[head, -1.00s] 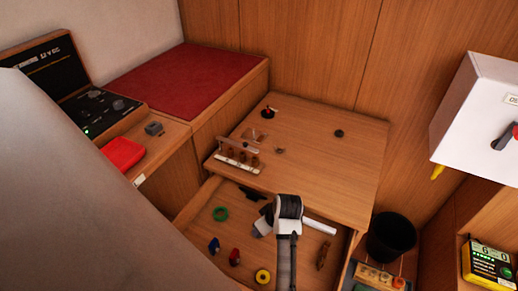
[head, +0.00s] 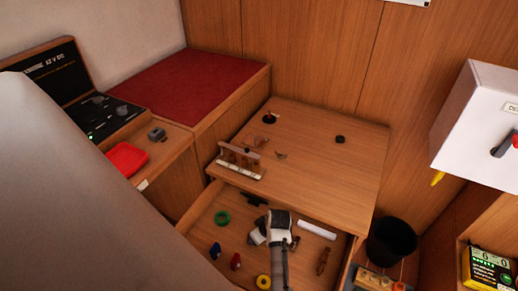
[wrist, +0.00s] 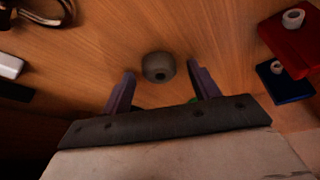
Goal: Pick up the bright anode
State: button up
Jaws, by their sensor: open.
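A small round grey piece with a dark hole in its face, which I take to be the bright anode (wrist: 160,67), lies on the wooden drawer floor. In the wrist view it sits between the tips of my open gripper (wrist: 160,80), with a gap on each side, not held. In the head view my gripper (head: 275,238) is low over the open drawer (head: 205,218), and the grey piece cannot be made out there.
Around my gripper in the drawer are a green ring (head: 222,217), a blue piece (head: 215,250), a red piece (head: 236,261), a yellow ring (head: 263,281), a white roll (head: 317,229) and a brown piece (head: 322,262). A small rack (head: 240,161) stands on the worktop behind.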

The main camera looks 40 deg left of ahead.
jog(key=c, duration=1.1)
jog(key=shift+c, duration=0.2)
